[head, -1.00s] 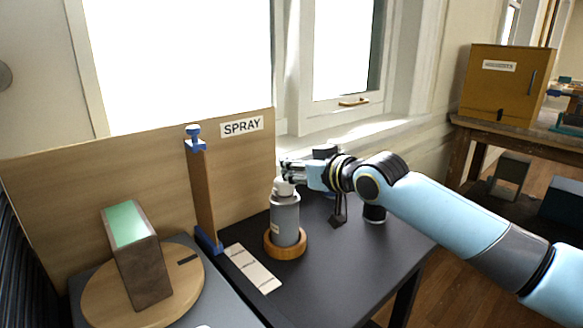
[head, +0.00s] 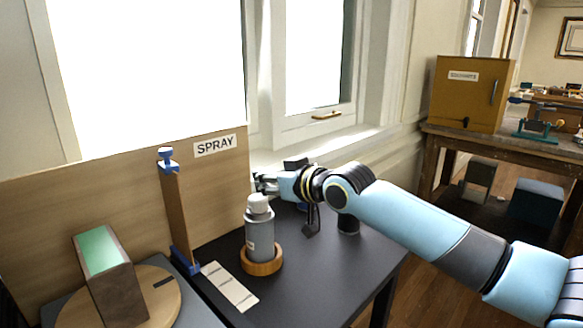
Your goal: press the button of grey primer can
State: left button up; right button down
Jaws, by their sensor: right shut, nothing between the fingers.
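The grey primer can (head: 260,240) stands upright in a round wooden ring holder (head: 262,268) on the dark table (head: 325,275). Its white button top (head: 258,202) faces up. My right gripper (head: 258,183) is shut and empty, just above and behind the can's top. A small gap seems to lie between the fingertips and the white top, though I cannot tell for sure whether they touch. My left gripper is not in view.
A board with a SPRAY label (head: 215,146) stands behind the table. A wooden post with blue clamps (head: 175,210) and a block with a green top (head: 108,275) on a round wooden turntable (head: 165,305) are at left. A yellow cabinet (head: 470,95) stands at far right.

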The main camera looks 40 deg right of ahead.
pick_arm(q)
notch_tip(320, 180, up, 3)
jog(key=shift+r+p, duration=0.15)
jog(key=shift+p, duration=0.85)
pick_arm(e)
jog(key=r+v, duration=0.1)
jog(key=v, duration=0.9)
jog(key=shift+r, duration=0.2)
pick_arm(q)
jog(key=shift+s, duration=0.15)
